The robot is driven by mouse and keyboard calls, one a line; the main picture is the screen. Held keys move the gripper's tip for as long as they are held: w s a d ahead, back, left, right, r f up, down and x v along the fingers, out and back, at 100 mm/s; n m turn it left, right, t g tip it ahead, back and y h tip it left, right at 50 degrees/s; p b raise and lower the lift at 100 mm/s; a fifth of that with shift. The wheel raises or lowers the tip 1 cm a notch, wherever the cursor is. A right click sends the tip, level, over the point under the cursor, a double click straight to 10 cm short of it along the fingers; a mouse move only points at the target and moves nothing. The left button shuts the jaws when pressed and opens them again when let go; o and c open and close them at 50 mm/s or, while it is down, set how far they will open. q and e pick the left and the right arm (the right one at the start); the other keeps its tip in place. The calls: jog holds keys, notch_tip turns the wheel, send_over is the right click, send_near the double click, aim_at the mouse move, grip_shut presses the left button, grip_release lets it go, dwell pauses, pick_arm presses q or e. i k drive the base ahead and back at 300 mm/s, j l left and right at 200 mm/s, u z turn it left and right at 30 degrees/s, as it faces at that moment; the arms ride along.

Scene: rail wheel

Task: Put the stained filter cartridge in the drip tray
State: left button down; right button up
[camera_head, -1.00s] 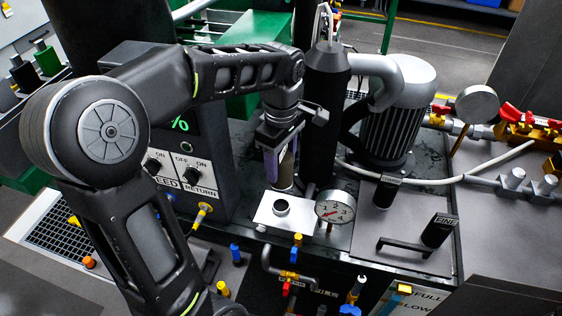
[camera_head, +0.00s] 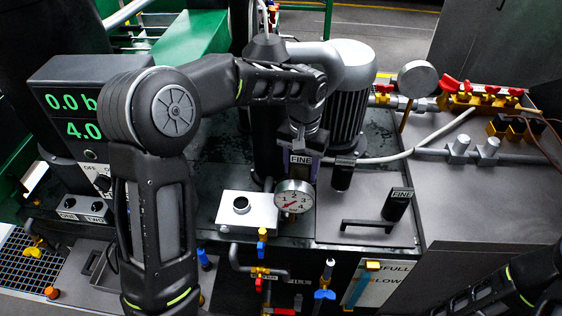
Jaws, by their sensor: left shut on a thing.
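My left gripper (camera_head: 305,168) points down in front of the motor, just behind and above the pressure gauge.
The pressure gauge (camera_head: 294,197) and a pale block (camera_head: 246,212) stand close below the gripper. The black housing (camera_head: 267,135) is to its left. A white hose (camera_head: 420,146) runs right.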

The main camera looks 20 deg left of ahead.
aim_at(117, 270)
jog(key=k+j+z, duration=0.2)
jog(key=z, duration=0.25)
jog(key=k+j+z, duration=0.1)
jog(key=k+z, duration=0.2)
jog(key=z, duration=0.2)
jog(key=k+u, duration=0.5)
jog(key=k+j+u, duration=0.25)
jog(key=k+u, duration=0.2)
jog(key=i, duration=0.5)
